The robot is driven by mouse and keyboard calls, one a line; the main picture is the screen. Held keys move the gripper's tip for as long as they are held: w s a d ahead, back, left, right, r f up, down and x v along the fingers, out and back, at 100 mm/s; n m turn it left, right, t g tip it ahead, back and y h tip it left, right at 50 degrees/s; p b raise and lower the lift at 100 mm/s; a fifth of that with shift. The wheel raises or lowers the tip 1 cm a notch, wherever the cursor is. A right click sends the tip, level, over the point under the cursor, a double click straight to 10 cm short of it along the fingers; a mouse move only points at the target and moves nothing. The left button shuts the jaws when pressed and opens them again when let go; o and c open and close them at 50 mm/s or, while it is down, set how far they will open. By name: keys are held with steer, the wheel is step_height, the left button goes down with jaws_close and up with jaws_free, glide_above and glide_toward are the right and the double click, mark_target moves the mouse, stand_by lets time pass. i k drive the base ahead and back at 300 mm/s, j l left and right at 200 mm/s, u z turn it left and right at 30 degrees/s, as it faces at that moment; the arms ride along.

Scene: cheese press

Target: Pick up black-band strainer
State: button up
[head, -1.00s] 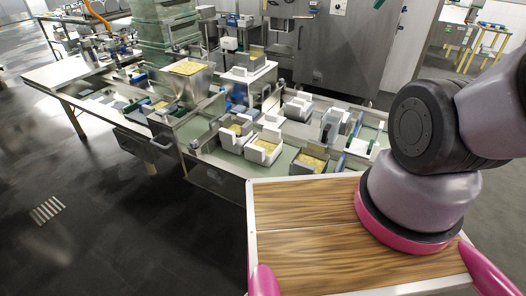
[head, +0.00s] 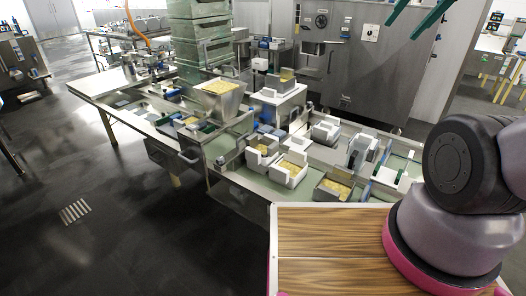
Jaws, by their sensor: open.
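Two dark green finger-like parts at the top right edge of the head view look like my gripper (head: 401,29); they are spread apart with nothing between them. They are high in the picture, in front of the grey cabinet and apart from the work table. Several small box-shaped containers stand on the table, among them a white one with yellowish contents (head: 290,170) and a grey metal one with yellowish contents (head: 333,188). I cannot tell which thing is the black-band strainer; no black band is clear at this size.
A long metal work table (head: 240,181) crosses the middle. A metal hopper of yellowish pieces (head: 219,103) and green stacked crates (head: 200,45) stand at its left part. A grey cabinet (head: 350,60) is behind.

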mark_target(262, 147)
steer(key=i+j+z, duration=0.4)
steer(key=j, duration=0.6)
steer(key=j+z, duration=0.35)
steer(key=j, duration=0.7)
steer(key=j+z, duration=0.4)
steer(key=j, duration=0.7)
